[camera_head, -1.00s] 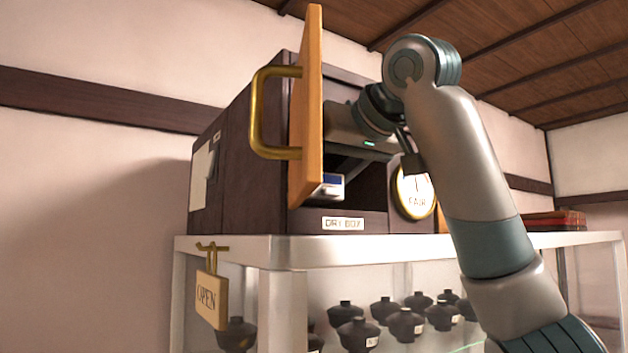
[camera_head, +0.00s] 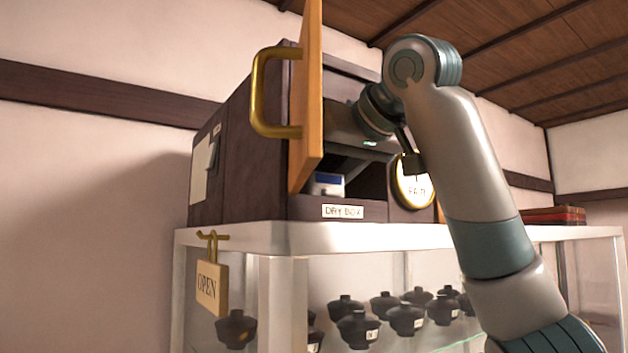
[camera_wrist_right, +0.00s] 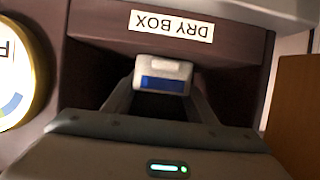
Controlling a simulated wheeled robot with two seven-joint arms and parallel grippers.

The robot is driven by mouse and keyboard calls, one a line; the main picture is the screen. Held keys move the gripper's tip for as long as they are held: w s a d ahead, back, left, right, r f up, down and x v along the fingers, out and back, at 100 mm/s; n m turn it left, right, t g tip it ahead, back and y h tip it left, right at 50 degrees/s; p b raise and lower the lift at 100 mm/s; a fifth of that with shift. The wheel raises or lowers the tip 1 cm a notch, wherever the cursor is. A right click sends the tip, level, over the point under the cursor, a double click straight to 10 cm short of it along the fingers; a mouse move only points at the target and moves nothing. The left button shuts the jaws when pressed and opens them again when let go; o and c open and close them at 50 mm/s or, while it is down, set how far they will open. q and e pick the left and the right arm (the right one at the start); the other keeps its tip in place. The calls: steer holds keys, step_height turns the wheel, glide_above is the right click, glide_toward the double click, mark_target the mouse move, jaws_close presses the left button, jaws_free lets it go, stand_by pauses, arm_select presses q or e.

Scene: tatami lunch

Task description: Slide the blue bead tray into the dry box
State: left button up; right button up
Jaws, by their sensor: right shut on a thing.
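The dry box (camera_head: 255,150) is a dark brown box on a white-topped counter, labelled DRY BOX on its front sill. Its orange door (camera_head: 308,110) with a brass handle stands open. My right gripper (camera_wrist_right: 160,90) is shut on the bead tray (camera_wrist_right: 162,75), a small white tray with a blue patch. The tray also shows in the head view (camera_head: 327,184), at the box's dark mouth just above the sill. How deep it sits is unclear. My left gripper is not in view.
A round brass-rimmed dial (camera_head: 412,187) is on the box front, close to my right wrist. Red boxes (camera_head: 553,215) lie at the counter's right. An OPEN sign (camera_head: 209,288) hangs on the counter (camera_head: 250,238). Several lidded bowls (camera_head: 405,317) stand in the glass case below.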

steer(key=o, duration=1.2)
steer(key=shift+c, duration=0.2)
steer(key=shift+s+d+r+b, duration=0.1)
steer(key=shift+s+d+b, duration=0.2)
steer(key=shift+s, duration=0.1)
arm_select(q)
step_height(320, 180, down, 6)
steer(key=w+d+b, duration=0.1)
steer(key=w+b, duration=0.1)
steer(key=b, duration=0.3)
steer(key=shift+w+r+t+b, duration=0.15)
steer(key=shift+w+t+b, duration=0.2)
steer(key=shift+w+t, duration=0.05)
arm_select(e)
steer(key=v, duration=1.6)
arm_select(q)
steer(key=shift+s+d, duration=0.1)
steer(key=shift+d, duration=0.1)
arm_select(e)
steer(key=shift+s+d, duration=0.15)
